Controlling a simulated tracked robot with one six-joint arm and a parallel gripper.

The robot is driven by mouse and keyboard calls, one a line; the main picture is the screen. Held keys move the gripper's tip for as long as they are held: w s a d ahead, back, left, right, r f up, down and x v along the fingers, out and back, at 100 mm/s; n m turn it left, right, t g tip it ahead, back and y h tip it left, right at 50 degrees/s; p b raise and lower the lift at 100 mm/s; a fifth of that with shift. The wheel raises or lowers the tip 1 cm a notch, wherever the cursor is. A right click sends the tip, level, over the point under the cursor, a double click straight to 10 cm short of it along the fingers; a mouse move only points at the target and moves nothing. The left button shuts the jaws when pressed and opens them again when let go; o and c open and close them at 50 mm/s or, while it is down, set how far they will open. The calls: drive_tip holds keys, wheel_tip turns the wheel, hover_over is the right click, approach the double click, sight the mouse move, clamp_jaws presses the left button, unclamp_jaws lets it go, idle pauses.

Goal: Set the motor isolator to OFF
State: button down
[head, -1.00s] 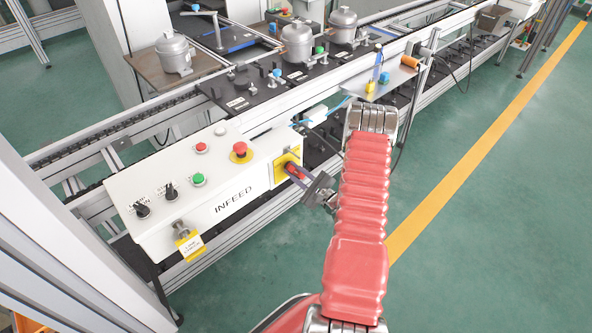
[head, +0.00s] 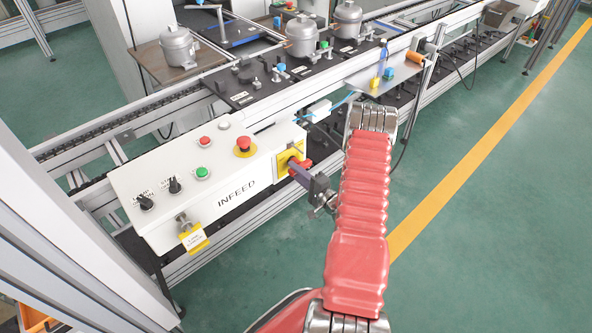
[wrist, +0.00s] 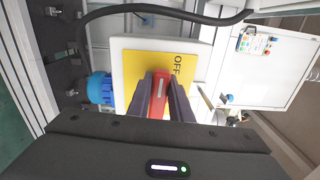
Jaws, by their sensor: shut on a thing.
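The motor isolator is a yellow plate (head: 287,157) with a red handle (head: 301,164), on the right end of the white INFEED control box. In the wrist view the yellow plate (wrist: 190,72) sits on a white housing and carries the word OFF to the right of the red handle (wrist: 160,88). The handle stands nearly upright in that view. My gripper (head: 301,171) reaches the handle from the right. In the wrist view its dark fingers (wrist: 160,98) are shut on the handle, one on each side. The fingers hide part of the handle and plate.
The INFEED box (head: 195,187) carries a red emergency stop (head: 244,146), two black selector knobs, small buttons and a hanging yellow tag (head: 195,241). A black cable (wrist: 170,12) and a blue round part (wrist: 100,88) lie close to the isolator. Green floor is clear at right.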

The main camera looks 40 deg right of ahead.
drive_tip(key=shift+s+d+f+n, duration=0.1)
drive_tip(key=shift+d+f+n, duration=0.1)
drive_tip(key=shift+f+n, duration=0.2)
drive_tip(key=c, duration=1.9)
unclamp_jaws()
drive_tip(key=o, duration=0.3)
drive_tip(key=shift+a+r, duration=0.1)
drive_tip(key=shift+r, duration=0.05)
drive_tip(key=s, duration=1.3)
drive_tip(key=shift+s+d, duration=0.2)
drive_tip(key=shift+s, duration=0.15)
